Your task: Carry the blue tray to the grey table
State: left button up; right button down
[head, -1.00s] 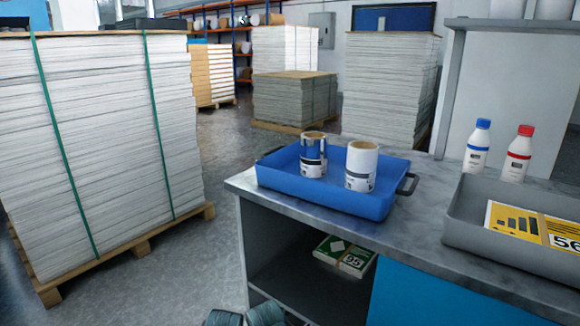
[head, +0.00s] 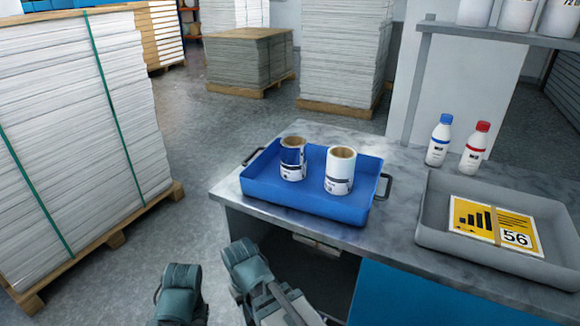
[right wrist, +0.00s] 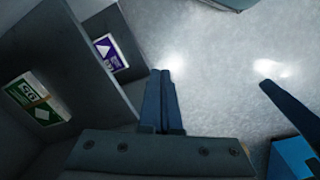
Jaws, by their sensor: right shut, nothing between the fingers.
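The blue tray (head: 310,200) lies flat on a grey stone-patterned worktop, near its left end. Parts of my two arms show at the bottom of the head view, in front of the worktop and below the tray. My right gripper (right wrist: 161,73) is shut and empty in the right wrist view, beside an open shelf unit, apart from the tray. My left gripper's fingers cannot be made out.
A grey tray (head: 440,240) with a yellow sheet marked 56 stands at the worktop's right. A blue-capped bottle (head: 439,140) and a red-capped bottle (head: 474,148) stand behind it. Tall paper stacks on pallets (head: 85,130) flank the left. The floor (head: 230,135) between is clear.

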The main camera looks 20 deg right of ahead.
notch_tip(320, 180, up, 14)
jog(key=w+d+m+p, duration=0.1)
jog(key=w+d+p, duration=0.15)
jog(key=p, duration=0.85)
notch_tip(320, 180, up, 21)
jog(key=m+p, duration=1.1)
jog(key=p, duration=1.1)
send_over(305, 185)
jog(key=s+a, duration=0.2)
jog(key=s, duration=0.3)
jog(key=shift+y, duration=0.4)
jog(key=f+b, duration=0.3)
jog(key=b, duration=0.1)
jog(key=f+b, duration=0.3)
jog(key=f, duration=0.1)
jog(key=f+b, duration=0.4)
jog(key=shift+a+b, duration=0.25)
jog(key=shift+b, duration=0.05)
jog(key=shift+s+a+r+p, duration=0.25)
jog(key=shift+s+a, duration=0.3)
jog(key=shift+a, duration=0.05)
jog(key=shift+s+a+r+p, duration=0.2)
jog(key=shift+s+a+p, duration=0.05)
jog(key=shift+s+a, duration=0.55)
jog(key=shift+a, duration=0.15)
